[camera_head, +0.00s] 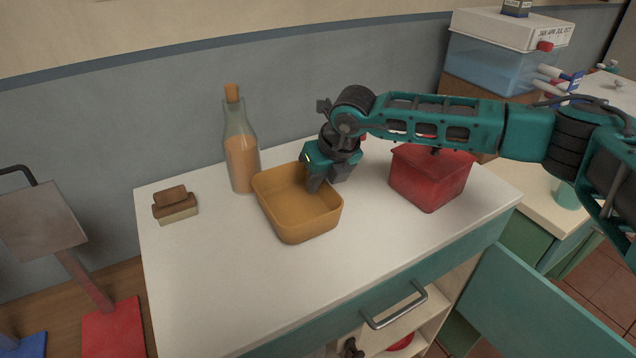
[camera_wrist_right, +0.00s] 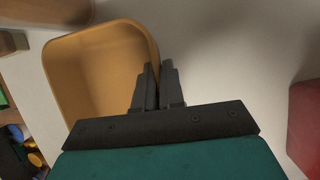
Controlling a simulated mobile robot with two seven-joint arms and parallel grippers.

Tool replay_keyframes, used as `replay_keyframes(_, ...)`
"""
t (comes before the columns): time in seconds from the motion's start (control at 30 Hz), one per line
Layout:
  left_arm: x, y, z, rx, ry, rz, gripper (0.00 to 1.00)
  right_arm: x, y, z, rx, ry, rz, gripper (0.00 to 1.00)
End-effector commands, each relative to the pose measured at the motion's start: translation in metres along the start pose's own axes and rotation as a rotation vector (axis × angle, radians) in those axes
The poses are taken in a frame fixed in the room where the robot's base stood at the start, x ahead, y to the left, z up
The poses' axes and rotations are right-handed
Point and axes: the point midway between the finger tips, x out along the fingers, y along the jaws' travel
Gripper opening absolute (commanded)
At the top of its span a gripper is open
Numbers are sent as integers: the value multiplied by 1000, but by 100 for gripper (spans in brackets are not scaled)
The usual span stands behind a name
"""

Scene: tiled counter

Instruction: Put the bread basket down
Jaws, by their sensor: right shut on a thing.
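The bread basket is an open, empty orange-yellow tub (camera_head: 297,222) at the middle of the white counter (camera_head: 215,285) in the head view. It looks upright, and I cannot tell whether its bottom touches the counter. My right gripper (camera_head: 318,186) comes down from above at the basket's right rim. Its two fingers are shut on that rim, one on each side of the wall. In the right wrist view the basket (camera_wrist_right: 95,70) lies left of the fingers (camera_wrist_right: 158,85). My left gripper does not show.
A corked bottle (camera_head: 241,160) stands just behind the basket. A brown and cream block (camera_head: 175,206) lies at the counter's left, and a red container (camera_head: 428,182) stands to the right. The counter's front left is clear. An open drawer or shelf area (camera_head: 400,315) is below.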

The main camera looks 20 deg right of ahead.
Motion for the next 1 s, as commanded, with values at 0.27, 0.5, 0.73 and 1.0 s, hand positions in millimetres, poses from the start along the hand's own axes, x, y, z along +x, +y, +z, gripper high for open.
replay_keyframes(0.27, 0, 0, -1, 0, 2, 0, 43, 9, -1, -3, 0, -2, 1, 0)
replay_keyframes(0.5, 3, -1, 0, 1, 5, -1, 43, 11, -1, -5, -1, -1, 0, 11)
replay_keyframes(0.73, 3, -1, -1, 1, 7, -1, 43, 11, -1, -5, -1, 0, 0, 33)
replay_keyframes(1.0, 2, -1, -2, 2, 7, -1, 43, 10, -1, -4, -1, -1, 0, 34)
